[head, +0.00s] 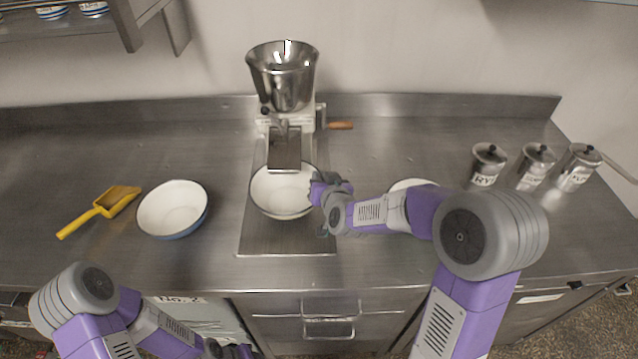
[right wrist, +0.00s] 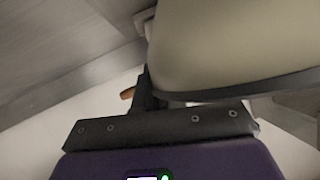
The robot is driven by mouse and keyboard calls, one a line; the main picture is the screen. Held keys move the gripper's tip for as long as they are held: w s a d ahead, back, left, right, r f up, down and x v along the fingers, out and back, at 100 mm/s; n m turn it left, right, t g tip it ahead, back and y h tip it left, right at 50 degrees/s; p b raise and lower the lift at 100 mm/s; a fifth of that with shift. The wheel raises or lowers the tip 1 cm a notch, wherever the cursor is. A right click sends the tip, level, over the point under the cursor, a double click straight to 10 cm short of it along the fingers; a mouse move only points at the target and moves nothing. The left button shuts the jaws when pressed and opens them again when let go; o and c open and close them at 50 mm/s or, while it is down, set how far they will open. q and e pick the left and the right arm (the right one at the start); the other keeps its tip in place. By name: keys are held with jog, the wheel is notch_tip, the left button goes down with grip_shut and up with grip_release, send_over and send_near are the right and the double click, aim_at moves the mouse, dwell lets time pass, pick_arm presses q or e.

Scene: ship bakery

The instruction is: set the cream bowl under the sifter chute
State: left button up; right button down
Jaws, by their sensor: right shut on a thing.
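The cream bowl (head: 283,198) is below the sifter's metal chute (head: 285,150), over the sifter's base plate (head: 287,240). The chute's lower end overlaps the bowl's far rim in the head view. My right gripper (head: 318,190) is shut on the bowl's right side. The bowl's cream wall (right wrist: 230,45) and dark rim fill the upper right of the right wrist view. I cannot tell if the bowl rests on the plate or hangs just above it. My left gripper (head: 228,349) is low at the bottom edge, partly cut off, and its jaws are unclear.
A blue-sided bowl (head: 172,208) and a yellow scoop (head: 103,208) lie on the left counter. Another pale bowl (head: 410,184) is mostly hidden behind my right arm. Several lidded canisters (head: 537,160) stand at the right. The sifter's wooden-handled crank (head: 341,125) sticks out rightward.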

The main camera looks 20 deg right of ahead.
jog(key=shift+w+r, duration=0.1)
jog(key=shift+w, duration=0.4)
jog(key=shift+w+f+b, duration=0.15)
jog(key=shift+f+b, duration=0.5)
jog(key=shift+f, duration=1.1)
jog(key=shift+f, duration=0.1)
jog(key=c, duration=1.2)
grip_release()
jog(key=shift+c, duration=0.2)
jog(key=p+v, duration=0.1)
jog(key=v, duration=1.1)
